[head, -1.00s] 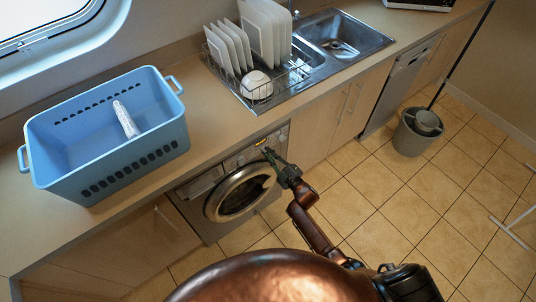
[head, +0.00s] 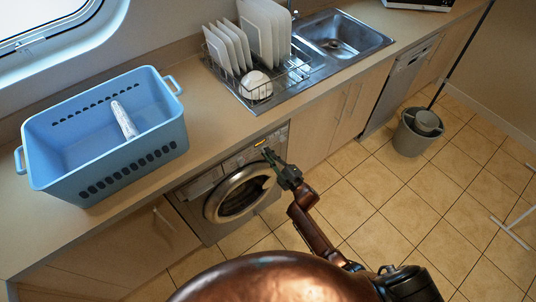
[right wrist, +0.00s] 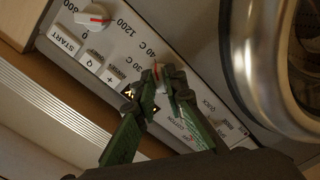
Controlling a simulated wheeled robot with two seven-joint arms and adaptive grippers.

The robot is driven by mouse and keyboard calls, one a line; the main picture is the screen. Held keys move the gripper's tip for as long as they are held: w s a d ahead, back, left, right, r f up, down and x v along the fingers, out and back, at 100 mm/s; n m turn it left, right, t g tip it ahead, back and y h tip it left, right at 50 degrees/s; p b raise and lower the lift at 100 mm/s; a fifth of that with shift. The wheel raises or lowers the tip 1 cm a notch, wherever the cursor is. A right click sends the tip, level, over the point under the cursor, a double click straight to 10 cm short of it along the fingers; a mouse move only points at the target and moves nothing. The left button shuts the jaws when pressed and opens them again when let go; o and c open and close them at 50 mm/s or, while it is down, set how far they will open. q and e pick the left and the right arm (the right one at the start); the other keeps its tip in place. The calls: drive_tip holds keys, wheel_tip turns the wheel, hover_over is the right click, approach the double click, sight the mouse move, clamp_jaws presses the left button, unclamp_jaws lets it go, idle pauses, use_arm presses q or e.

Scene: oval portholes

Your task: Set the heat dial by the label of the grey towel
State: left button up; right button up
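The washing machine (head: 238,187) stands under the counter, its round door closed. My right gripper (head: 267,153) is at its control panel. In the right wrist view, the fingertips of my right gripper (right wrist: 161,76) are on both sides of the small heat dial (right wrist: 158,70), which has a red mark, and look closed on it. The fingers partly hide the dial; "30 C" and "40 C" are printed beside it. I cannot tell exactly where its mark points. No grey towel or towel label can be made out. My left gripper is not in view.
A second dial (right wrist: 92,18) sits by "800" and "1200", near the START button (right wrist: 66,40). A blue basket (head: 110,165) holding a pale printed strip stands on the counter, left of the dish rack (head: 262,88) and sink (head: 345,40). A grey bucket (head: 410,138) stands on the tiled floor.

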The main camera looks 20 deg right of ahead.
drive_tip(key=o, duration=0.7)
drive_tip(key=shift+r, duration=0.1)
drive_tip(key=v, duration=1.2)
